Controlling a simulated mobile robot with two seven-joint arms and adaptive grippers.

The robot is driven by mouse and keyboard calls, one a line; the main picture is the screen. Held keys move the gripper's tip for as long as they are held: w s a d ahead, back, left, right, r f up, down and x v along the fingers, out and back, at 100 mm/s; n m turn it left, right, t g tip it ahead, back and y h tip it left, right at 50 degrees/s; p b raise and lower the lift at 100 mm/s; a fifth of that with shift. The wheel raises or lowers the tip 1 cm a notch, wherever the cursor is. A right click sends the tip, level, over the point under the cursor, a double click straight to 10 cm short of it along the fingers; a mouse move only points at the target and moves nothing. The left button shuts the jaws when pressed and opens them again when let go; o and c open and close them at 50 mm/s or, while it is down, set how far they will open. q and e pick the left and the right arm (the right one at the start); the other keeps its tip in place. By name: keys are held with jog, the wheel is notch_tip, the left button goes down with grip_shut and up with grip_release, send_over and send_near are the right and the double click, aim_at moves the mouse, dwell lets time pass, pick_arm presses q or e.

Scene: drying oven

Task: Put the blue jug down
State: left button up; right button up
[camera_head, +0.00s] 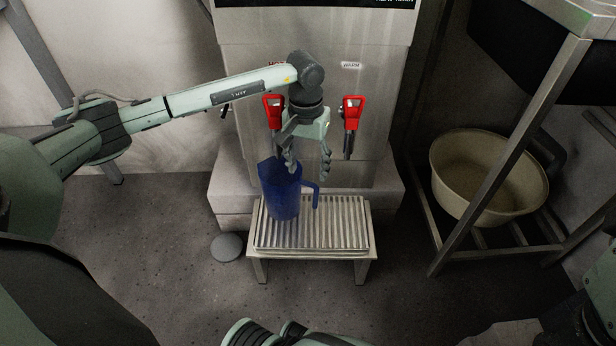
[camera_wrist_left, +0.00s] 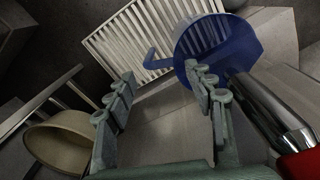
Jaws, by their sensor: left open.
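The blue jug (camera_head: 281,192) stands upright on a slatted metal stand (camera_head: 345,232) below the dispenser, near its left side, with its handle toward the right. In the left wrist view, the jug (camera_wrist_left: 222,40) shows from above, with its handle pointing left. My left gripper (camera_head: 308,170) is open, just above and behind the jug's handle. In the left wrist view, the gripper (camera_wrist_left: 160,78) has nothing between its fingers, and the jug is beyond the right finger, which overlaps its edge in the picture. Whether they touch is unclear. My right gripper is not visible.
The steel dispenser (camera_head: 318,60) behind has two red-handled taps, left (camera_head: 272,110) and right (camera_head: 351,112). A cream basin (camera_head: 480,172) sits on a metal frame at right. A grey disc (camera_head: 227,247) lies on the floor left of the stand. The stand's right side is clear.

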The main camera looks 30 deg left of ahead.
pick_arm(q)
jog(key=shift+r+p, duration=0.35)
jog(key=shift+r, duration=1.9)
